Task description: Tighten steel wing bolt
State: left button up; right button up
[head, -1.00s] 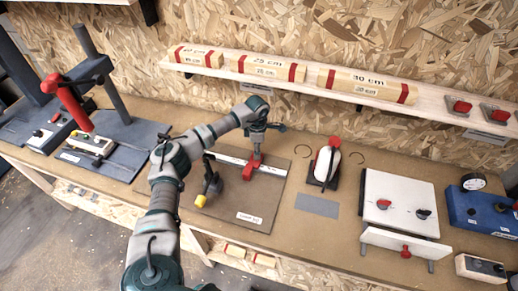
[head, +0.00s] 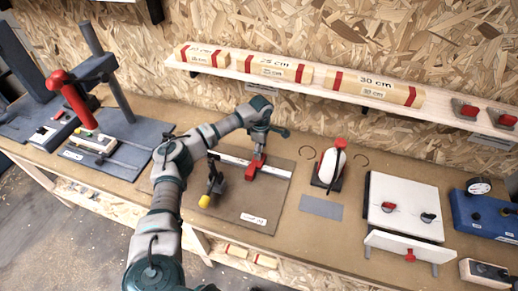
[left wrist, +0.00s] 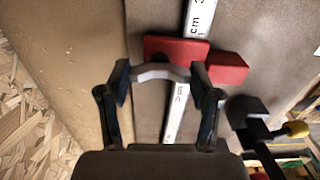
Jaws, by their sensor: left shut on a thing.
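The steel wing bolt (left wrist: 160,72) shows in the left wrist view as a pale grey curved piece between my left gripper's (left wrist: 160,85) fingertips. The gripper is shut on it, one finger at each end. The bolt sits at a red block (left wrist: 196,55), which lies across a white centimetre ruler (left wrist: 175,118). In the head view my left gripper (head: 262,143) stands above the red block (head: 265,170) on the brown board (head: 235,200). The bolt is too small to make out there. My right gripper is not in view.
A dark clamp with a yellow tip (head: 210,188) stands left of the block. A red-handled press (head: 72,100) stands at the far left. A white and red tool (head: 331,164) and a white box (head: 402,208) are to the right. A shelf with wooden blocks (head: 300,82) runs behind.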

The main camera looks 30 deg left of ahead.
aim_at(262, 154)
pick_arm(q)
jog(key=o, duration=0.9)
jog(key=shift+w+d+r, duration=0.15)
jog(key=shift+w+r, duration=0.05)
jog(key=shift+r, duration=0.05)
jog(key=shift+c, duration=0.2)
jog(key=o, duration=0.3)
jog(key=shift+d+f, duration=0.1)
jog(key=shift+f, duration=0.05)
jog(key=shift+r, duration=0.4)
notch_tip(262, 154, up, 11)
